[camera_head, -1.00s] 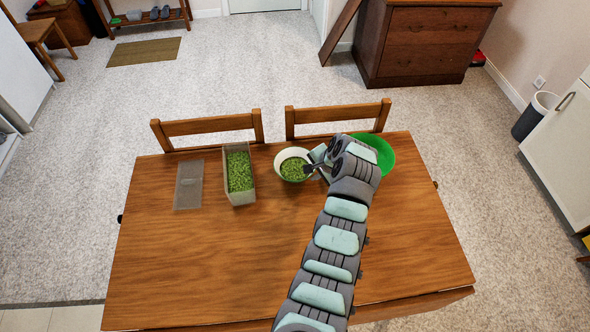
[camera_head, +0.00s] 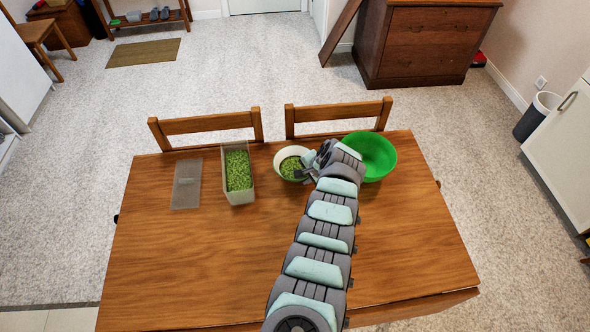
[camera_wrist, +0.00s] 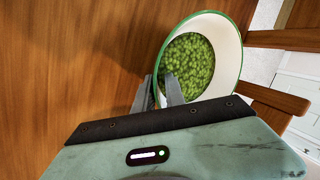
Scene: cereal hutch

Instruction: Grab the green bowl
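A plain green bowl (camera_head: 380,158) stands at the back right of the table, partly behind my arm. A white bowl with a green rim (camera_head: 279,160) stands left of it and holds green peas or similar bits. My gripper (camera_head: 307,172) is at the right side of this white bowl. In the wrist view, my gripper (camera_wrist: 161,85) has its fingers apart, with the white bowl's near wall (camera_wrist: 229,75) between them. One finger is outside the bowl and the other is over its inside. Firm contact with the wall cannot be made out.
A clear box of green bits (camera_head: 239,172) and a flat grey translucent lid (camera_head: 186,184) lie left on the wooden table (camera_head: 200,260). Two chairs (camera_head: 208,125) stand behind the table. The table's front is clear apart from my arm.

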